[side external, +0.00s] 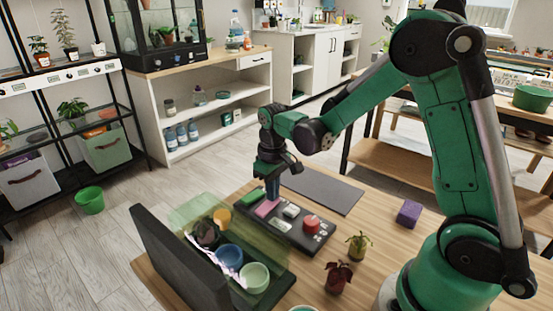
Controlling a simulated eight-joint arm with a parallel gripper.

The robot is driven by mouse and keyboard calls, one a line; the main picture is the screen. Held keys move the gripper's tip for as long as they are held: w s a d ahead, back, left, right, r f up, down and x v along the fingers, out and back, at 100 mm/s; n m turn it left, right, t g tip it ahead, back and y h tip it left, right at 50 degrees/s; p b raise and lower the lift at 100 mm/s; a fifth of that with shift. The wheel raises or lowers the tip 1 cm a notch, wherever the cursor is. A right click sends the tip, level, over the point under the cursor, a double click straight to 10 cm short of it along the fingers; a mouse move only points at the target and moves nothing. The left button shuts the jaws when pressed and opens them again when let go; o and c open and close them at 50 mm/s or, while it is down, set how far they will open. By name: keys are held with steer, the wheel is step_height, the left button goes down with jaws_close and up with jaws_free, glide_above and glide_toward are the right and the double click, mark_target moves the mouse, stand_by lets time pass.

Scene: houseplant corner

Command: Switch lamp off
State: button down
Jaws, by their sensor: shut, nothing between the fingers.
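A black control panel (283,234) lies on the wooden table. It carries a green piece (251,199), a pink piece (266,209), a pale switch-like piece (291,211) and a round red button (311,223). My gripper (272,198) points down over the panel's far left part, close to the pink and green pieces. It is shut and holds nothing. I cannot tell whether its tips touch the panel. No lamp is clearly identifiable, and the switch labels are too small to read.
A black case (178,262) with a translucent green cover (196,207) stands left of the panel, with a blue bowl (229,257) and a pale green bowl (254,277). Two small potted plants (358,245) (338,277) stand right of the panel. A purple block (409,212) and grey mat (322,189) lie farther back.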

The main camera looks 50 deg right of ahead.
steer(key=shift+f, duration=0.25)
steer(key=shift+r, duration=3.55)
steer(key=s+a+r+t, duration=0.3)
steer(key=s+a+t, duration=0.3)
steer(key=s+t, duration=0.1)
steer(key=shift+s+r, duration=0.3)
steer(key=shift+r, duration=0.1)
